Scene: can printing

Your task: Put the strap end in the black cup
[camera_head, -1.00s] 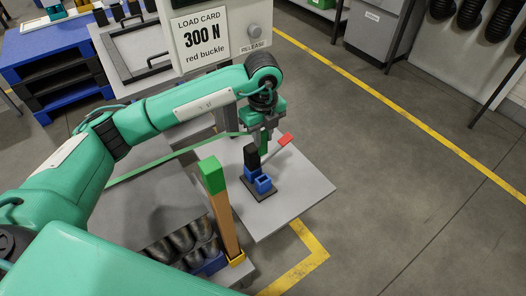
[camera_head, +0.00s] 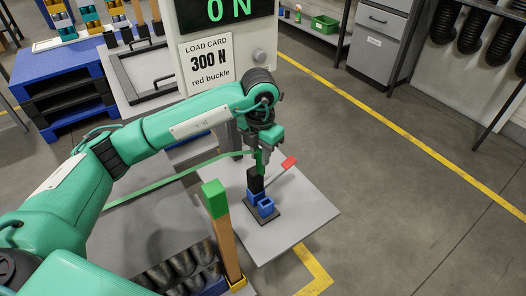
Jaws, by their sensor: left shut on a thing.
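My left gripper (camera_head: 260,160) is shut on the green strap end (camera_head: 259,165), just above the black cup (camera_head: 255,183). The green strap (camera_head: 180,176) runs from the gripper down to the left. The black cup is a dark upright block-like piece beside a blue open-topped cup (camera_head: 266,208), both on a small dark base on the grey plate (camera_head: 300,222). The strap end's lower tip meets the cup's top edge in the picture. I cannot tell whether it is inside. My right gripper is not in view.
A lever with a red end (camera_head: 289,162) leans up right of the cups. A wooden post with a green top (camera_head: 215,198) stands at front left. The load card machine (camera_head: 205,65) stands behind, its display reading 0 N. Floor to the right is clear.

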